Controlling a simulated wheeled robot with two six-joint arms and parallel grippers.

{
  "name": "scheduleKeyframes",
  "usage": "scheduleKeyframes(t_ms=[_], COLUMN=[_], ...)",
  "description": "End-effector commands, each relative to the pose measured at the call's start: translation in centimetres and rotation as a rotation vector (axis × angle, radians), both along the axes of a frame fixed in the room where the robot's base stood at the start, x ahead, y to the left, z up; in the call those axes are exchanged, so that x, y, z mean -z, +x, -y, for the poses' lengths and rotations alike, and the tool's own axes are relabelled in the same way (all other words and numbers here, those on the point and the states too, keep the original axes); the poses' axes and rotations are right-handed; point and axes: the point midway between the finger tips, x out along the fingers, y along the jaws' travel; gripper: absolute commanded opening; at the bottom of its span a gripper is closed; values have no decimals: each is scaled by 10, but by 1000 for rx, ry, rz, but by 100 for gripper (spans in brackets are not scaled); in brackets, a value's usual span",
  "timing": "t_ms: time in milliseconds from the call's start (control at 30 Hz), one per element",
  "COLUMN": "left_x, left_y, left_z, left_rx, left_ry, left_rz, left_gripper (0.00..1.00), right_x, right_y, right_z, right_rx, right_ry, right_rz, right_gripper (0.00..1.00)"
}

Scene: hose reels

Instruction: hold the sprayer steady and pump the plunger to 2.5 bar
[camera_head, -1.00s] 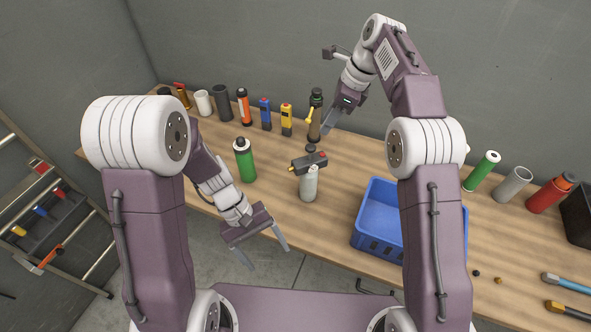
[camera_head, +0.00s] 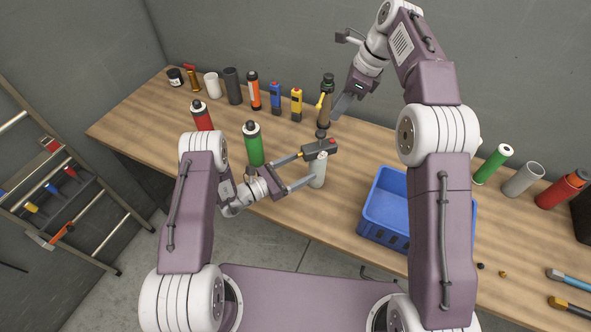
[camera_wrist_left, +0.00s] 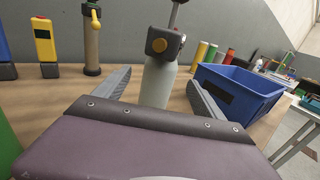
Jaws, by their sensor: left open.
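The sprayer (camera_head: 318,171) is a pale grey bottle with a dark head, standing upright on the bench. Its dark plunger knob (camera_head: 321,133) sticks up above the head. In the left wrist view the sprayer (camera_wrist_left: 158,83) shows in the middle, with a round orange-yellow spot on its head. My left gripper (camera_head: 307,168) is open, its fingers pointing at the sprayer, one toward each side of the bottle; I cannot tell whether they touch it. My right gripper (camera_head: 341,105) hangs above and behind the sprayer, right of the plunger knob; its jaw opening is not clear.
A green bottle (camera_head: 254,147) stands just left of the sprayer. A blue crate (camera_head: 384,235) is to its right. A dark olive cylinder with yellow fittings (camera_head: 326,108) stands behind, near my right gripper. Several bottles and tools line the back.

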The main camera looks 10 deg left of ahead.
Motion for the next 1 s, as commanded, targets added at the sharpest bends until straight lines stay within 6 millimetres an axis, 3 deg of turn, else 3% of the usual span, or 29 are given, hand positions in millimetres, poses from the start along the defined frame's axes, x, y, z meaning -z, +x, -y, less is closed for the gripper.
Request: scheduleKeyframes(t_ms=[133,333,700,767,1000], left_x=[-1,0,0,0,0], left_y=[18,38,46,46,46], left_z=[27,52,60,60,60], left_rx=[7,6,3,3,3], left_ry=[0,1,1,1,1], left_rz=[4,2,-1,-1,-1], left_gripper=[80,80,80,69,2], right_x=[0,0,0,0,0], right_y=[0,0,0,0,0], right_z=[0,0,0,0,0], right_rx=[0,0,0,0,0], right_ry=[0,0,0,0,0], right_rz=[0,0,0,0,0], right_gripper=[36,36,36,36,36])
